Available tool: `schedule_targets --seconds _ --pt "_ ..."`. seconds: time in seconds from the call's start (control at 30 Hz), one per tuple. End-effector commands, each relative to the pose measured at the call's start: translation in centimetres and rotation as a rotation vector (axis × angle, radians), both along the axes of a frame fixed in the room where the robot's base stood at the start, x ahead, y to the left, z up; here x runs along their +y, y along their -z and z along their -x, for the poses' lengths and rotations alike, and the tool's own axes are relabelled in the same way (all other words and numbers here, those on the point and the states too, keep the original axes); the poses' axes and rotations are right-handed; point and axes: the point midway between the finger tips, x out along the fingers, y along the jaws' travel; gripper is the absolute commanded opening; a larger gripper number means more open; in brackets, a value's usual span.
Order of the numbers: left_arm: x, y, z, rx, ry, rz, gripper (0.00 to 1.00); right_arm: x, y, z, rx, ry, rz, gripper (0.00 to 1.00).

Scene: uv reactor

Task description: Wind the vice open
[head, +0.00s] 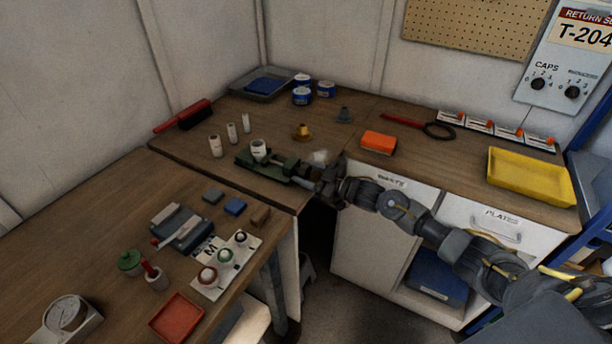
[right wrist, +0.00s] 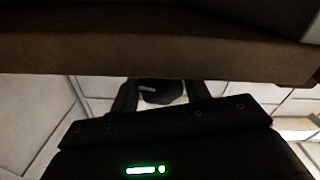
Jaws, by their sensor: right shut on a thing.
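The green vice (head: 275,168) sits at the bench's front edge near the inner corner. A white cylindrical piece (head: 259,149) stands upright at its jaws; whether they grip it I cannot tell. My right gripper (head: 323,187) is at the vice's right end, where the screw and handle are. The gripper hides most of the handle. In the right wrist view the fingers (right wrist: 160,95) stand on either side of a dark part below the bench edge, which I take to be the vice handle. My left gripper is not in view.
Pale cylinders (head: 231,132) stand left of the vice. A brass-coloured piece (head: 302,132) and an orange block (head: 378,142) lie behind it. A yellow tray (head: 531,176) is at right. The bench edge (right wrist: 150,58) runs just above my right gripper in the wrist view.

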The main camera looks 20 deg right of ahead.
Motion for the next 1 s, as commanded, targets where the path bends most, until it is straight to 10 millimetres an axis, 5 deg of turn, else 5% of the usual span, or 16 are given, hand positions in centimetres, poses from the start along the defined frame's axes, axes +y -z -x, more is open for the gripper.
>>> schedule_targets --seconds 0.53,0.57,0.6,1.0 --pt "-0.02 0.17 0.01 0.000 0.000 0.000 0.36 0.05 0.15 0.07 -0.014 -0.002 0.022 0.24" --pt "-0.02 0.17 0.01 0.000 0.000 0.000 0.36 0.05 0.15 0.07 -0.014 -0.002 0.022 0.51" --pt "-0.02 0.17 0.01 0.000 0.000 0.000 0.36 0.05 0.14 0.06 -0.014 -0.002 0.022 0.56" --pt "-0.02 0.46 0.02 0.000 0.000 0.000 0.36 -0.66 0.26 0.75 -0.014 0.000 0.022 0.56"
